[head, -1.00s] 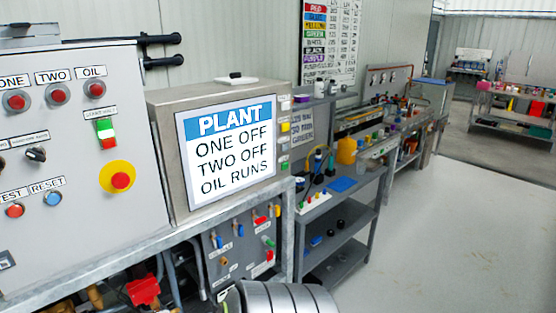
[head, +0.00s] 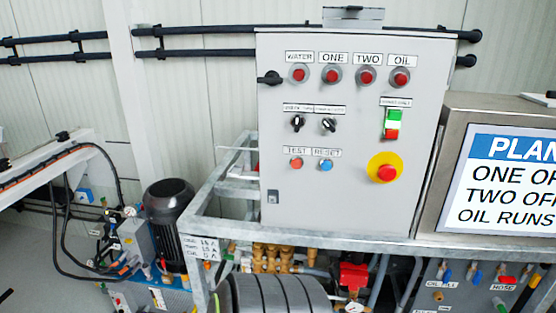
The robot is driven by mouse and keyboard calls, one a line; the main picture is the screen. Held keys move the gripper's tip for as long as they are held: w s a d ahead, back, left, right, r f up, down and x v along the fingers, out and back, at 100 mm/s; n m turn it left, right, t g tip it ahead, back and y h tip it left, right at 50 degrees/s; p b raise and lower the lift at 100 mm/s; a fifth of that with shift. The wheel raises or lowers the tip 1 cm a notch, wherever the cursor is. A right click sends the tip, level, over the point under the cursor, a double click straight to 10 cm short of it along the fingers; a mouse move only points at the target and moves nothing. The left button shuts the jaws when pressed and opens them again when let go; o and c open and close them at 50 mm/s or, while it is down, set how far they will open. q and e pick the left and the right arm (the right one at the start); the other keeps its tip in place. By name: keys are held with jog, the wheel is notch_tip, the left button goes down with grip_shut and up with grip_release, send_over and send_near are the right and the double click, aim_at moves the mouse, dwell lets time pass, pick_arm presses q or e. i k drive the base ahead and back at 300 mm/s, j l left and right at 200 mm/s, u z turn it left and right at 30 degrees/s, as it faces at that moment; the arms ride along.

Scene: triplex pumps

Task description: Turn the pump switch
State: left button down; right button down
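A grey control panel (head: 350,205) stands upright on a metal frame in the middle of the head view. Two small black rotary switches sit side by side on it: a left one (head: 298,123) and a right one (head: 328,125). Their labels are too small to read surely, so I cannot tell which is the pump switch. A black handle (head: 269,78) is at the panel's upper left edge. Red round fittings labelled WATER (head: 299,74), ONE (head: 331,75), TWO (head: 366,76) and OIL (head: 400,77) line the top. Neither gripper shows.
The panel also has a green-and-red switch (head: 392,124), a red mushroom button (head: 386,172) on yellow, and TEST (head: 296,163) and RESET (head: 325,165) buttons. A PLANT screen (head: 505,190) is at the right. A black motor (head: 172,230) stands at the left. The galvanised frame rail (head: 330,240) runs below the panel.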

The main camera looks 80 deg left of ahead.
aim_at(297, 122)
jog(key=u, duration=2.15)
